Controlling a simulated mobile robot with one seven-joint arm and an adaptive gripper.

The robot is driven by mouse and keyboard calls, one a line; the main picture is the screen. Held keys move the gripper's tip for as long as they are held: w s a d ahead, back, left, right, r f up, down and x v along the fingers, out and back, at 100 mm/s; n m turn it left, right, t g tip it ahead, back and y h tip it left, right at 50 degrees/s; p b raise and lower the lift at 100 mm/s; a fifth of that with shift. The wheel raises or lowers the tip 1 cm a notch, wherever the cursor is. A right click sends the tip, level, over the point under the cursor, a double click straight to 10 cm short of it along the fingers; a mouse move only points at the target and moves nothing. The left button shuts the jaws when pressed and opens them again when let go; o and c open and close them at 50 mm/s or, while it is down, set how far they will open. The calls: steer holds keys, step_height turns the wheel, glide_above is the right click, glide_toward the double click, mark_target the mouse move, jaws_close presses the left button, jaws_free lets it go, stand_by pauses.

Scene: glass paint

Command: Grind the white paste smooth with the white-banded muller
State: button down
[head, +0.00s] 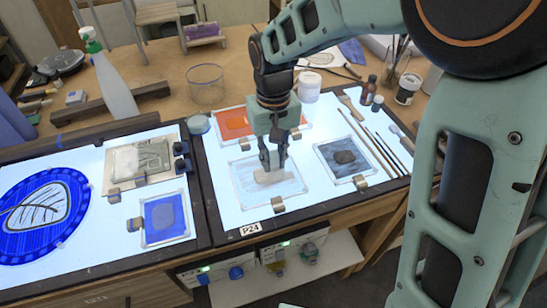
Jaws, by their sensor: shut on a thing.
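My gripper (272,160) points down over the lit panel on the right. It is shut on a pale muller (273,175), whose lower part sits in the white paste. The white paste (262,189) is spread over a glass plate (243,199) in the front middle of the panel. The fingers hide most of the muller, and its band cannot be made out clearly. The smoothness of the paste cannot be told at this size.
An orange plate (232,124) lies behind and a dark grey plate (345,157) to the right, with brushes (385,147) beyond. A blue plate (163,216) and a round blue glass piece (40,215) lie on the left panel.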

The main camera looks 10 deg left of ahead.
mark_target(260, 173)
steer(key=shift+a, duration=0.15)
steer(key=shift+w+a+f, duration=0.15)
steer(key=shift+w+a, duration=0.05)
steer(key=shift+a, duration=0.35)
steer(key=shift+s+a, duration=0.3)
steer(key=shift+a, duration=0.25)
steer(key=shift+s+a, duration=0.25)
steer(key=shift+a, duration=0.25)
steer(key=shift+w+r+p, duration=0.1)
steer(key=shift+r+p, duration=1.7)
steer(key=shift+r, duration=0.8)
